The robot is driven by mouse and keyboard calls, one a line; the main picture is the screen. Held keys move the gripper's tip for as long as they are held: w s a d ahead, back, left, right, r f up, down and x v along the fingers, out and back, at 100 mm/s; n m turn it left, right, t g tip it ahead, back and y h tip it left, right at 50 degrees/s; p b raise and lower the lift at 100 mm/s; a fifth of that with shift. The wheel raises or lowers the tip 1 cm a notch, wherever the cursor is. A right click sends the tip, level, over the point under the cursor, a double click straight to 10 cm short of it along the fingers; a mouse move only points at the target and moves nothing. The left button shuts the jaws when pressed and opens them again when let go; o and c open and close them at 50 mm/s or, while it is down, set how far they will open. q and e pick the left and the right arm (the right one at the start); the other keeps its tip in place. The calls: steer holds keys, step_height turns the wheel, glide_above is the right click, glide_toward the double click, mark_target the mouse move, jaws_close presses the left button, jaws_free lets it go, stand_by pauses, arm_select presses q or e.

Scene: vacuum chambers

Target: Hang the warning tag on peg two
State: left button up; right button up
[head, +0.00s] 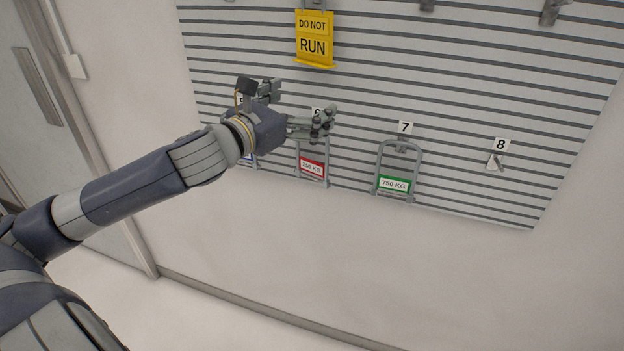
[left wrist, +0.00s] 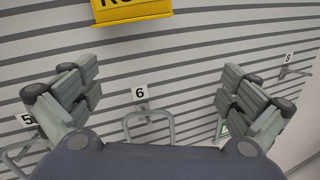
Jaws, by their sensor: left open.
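The yellow warning tag (head: 313,38) reads "DO NOT RUN" and hangs against the slatted wall panel at the top of the head view. Its upper end meets a grey holder at the picture's edge, and the peg number there is out of view. The tag's lower lip also shows at the top of the left wrist view (left wrist: 132,10). My left gripper (head: 298,102) is open and empty, below the tag and in front of the panel near label 6. Its spread fingers also show in the left wrist view (left wrist: 160,86). Peg two cannot be identified. My right gripper is out of view.
Below my left gripper hang a red 250 KG shackle (head: 312,167) and a partly hidden blue-marked one. A green 750 KG shackle (head: 394,184) hangs at label 7. Peg 8 (head: 497,161) is bare. Two more pegs (head: 551,12) jut out along the top.

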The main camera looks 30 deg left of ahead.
arm_select(q)
steer(key=s+d+f, duration=0.2)
steer(key=f, duration=0.4)
steer(key=s+d+f, duration=0.3)
steer(key=f, duration=0.4)
steer(key=shift+d+n+p, duration=0.25)
steer(key=shift+n+p, duration=0.05)
